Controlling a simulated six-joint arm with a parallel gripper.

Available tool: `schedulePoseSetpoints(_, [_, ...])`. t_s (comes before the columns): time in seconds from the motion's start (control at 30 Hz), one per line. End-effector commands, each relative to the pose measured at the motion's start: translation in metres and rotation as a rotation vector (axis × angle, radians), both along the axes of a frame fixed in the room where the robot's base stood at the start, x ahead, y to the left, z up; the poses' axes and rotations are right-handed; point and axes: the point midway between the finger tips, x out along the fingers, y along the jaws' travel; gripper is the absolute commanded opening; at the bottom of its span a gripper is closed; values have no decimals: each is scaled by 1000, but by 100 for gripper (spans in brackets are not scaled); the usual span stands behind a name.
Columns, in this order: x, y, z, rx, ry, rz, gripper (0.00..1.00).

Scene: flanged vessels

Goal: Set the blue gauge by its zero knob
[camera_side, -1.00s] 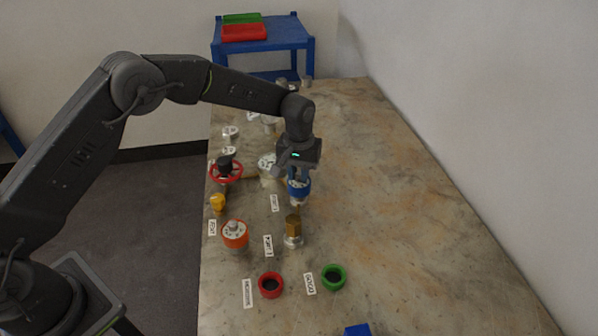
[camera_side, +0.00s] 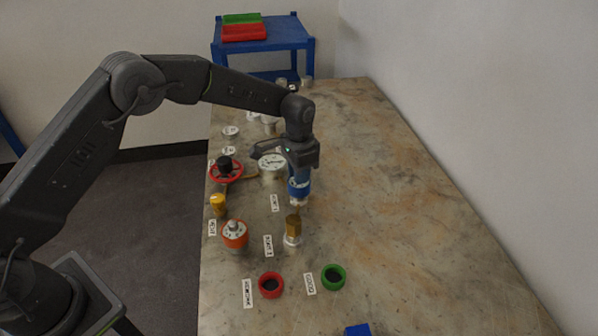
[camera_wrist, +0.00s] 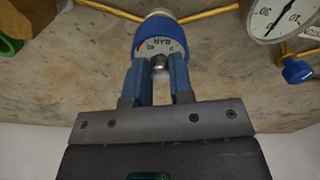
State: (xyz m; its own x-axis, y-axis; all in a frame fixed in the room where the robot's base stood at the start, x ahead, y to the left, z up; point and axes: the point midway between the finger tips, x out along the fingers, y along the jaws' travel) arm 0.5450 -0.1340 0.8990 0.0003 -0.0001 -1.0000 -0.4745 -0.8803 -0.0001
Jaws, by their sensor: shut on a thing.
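The blue gauge (camera_side: 299,191) stands on the table in the side view, just under my gripper (camera_side: 299,178). In the wrist view the blue gauge (camera_wrist: 163,30) shows a white dial marked BAR, with a red mark and a 40 at its left. The fingers cover part of the dial, and the pointer cannot be made out.
A white dial gauge (camera_side: 271,163) and a red handwheel (camera_side: 226,171) stand left of my gripper. An orange gauge (camera_side: 235,235), a brass fitting (camera_side: 293,226), and red (camera_side: 271,285) and green (camera_side: 333,278) rings are nearer the camera. The table's right side is clear.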

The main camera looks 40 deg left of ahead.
Motion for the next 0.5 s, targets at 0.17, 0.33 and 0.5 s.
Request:
schedulePoseSetpoints(0.17, [0,0,0,0,1,-89,0])
schedulePoseSetpoints(0.33, [0,0,0,1,1,-139,0])
schedulePoseSetpoints(0.5, [0,0,0,1,1,-159,0])
